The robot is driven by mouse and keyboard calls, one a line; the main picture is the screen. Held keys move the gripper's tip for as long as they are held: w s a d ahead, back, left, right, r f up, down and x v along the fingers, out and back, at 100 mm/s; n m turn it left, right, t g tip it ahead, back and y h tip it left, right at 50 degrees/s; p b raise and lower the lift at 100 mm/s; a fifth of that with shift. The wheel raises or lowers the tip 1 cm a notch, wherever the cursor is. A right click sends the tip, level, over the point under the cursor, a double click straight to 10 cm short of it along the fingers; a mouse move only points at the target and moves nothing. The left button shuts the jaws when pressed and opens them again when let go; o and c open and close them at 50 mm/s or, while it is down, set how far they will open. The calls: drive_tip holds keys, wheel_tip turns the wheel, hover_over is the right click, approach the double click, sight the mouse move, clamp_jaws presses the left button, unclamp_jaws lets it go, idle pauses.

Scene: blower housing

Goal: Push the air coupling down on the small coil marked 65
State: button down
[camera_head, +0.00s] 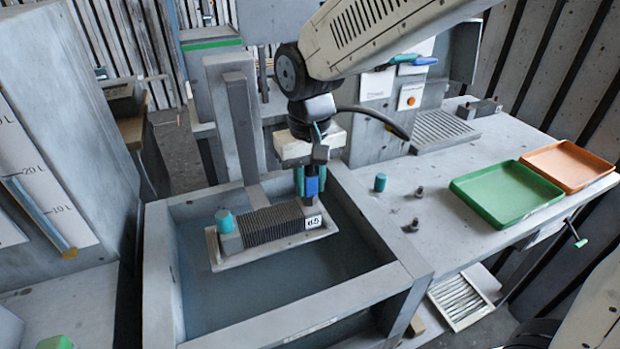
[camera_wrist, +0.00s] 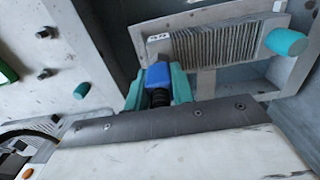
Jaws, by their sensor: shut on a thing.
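The small coil (camera_head: 272,224), a grey finned block, lies on a pale tray (camera_head: 222,262) inside the grey tank. Its white label (camera_head: 313,222) at the right end is too small to read surely. A teal plug (camera_head: 225,222) stands at its left end, also seen in the wrist view (camera_wrist: 285,42). My gripper (camera_head: 311,184) points down over the coil's labelled end, its teal fingers shut on the blue air coupling (camera_wrist: 158,76). The coupling (camera_head: 311,187) is upright at that end; whether it is fully seated on the coil cannot be told.
The tank rim (camera_head: 385,243) surrounds the tray. On the bench to the right stand a loose teal plug (camera_head: 380,183) and two dark fittings (camera_head: 412,225), then a green tray (camera_head: 515,190) and an orange tray (camera_head: 568,165). A grey post (camera_head: 241,125) rises behind the coil.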

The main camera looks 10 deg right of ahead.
drive_tip(key=c, duration=1.1)
unclamp_jaws()
wheel_tip(320, 180, up, 8)
drive_tip(key=shift+f, duration=0.1)
drive_tip(key=s+d+m+t, duration=0.1)
drive_tip(key=s+d+m, duration=0.2)
drive_tip(key=s+d, duration=1.6)
drive_tip(key=shift+s+d+f, duration=0.2)
drive_tip(key=shift+d+f, duration=0.2)
drive_tip(key=shift+d, duration=0.5)
